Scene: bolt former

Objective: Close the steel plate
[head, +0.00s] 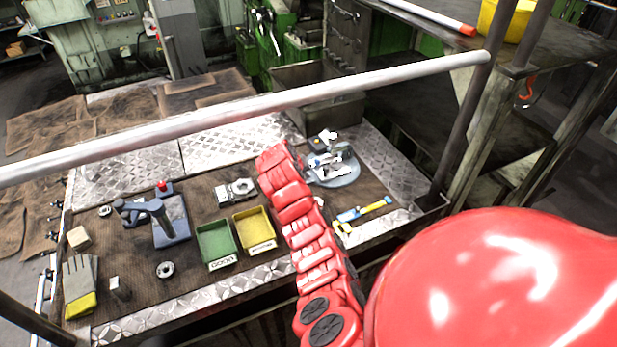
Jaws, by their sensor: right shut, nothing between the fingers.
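My right arm, red and segmented, reaches from the lower right over the worktable. My right gripper (304,168) is at its far end, beside a round grey plate with a small device (340,172). It is shut and empty; the arm hides much of it. Patterned steel plates (235,140) lie flat along the back of the table, with another on the right (375,145) and a strip along the front edge. Which one the task means cannot be told. No contact between gripper and plate is clear. My left gripper is not in view.
A pale rail (230,112) crosses above the table's back. The table holds a green bin (216,245), a yellow bin (254,230), a blue press-like tool (170,218), a yellow-blue tool (362,210) and gloves (81,285). A grey metal bin (335,110) stands behind.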

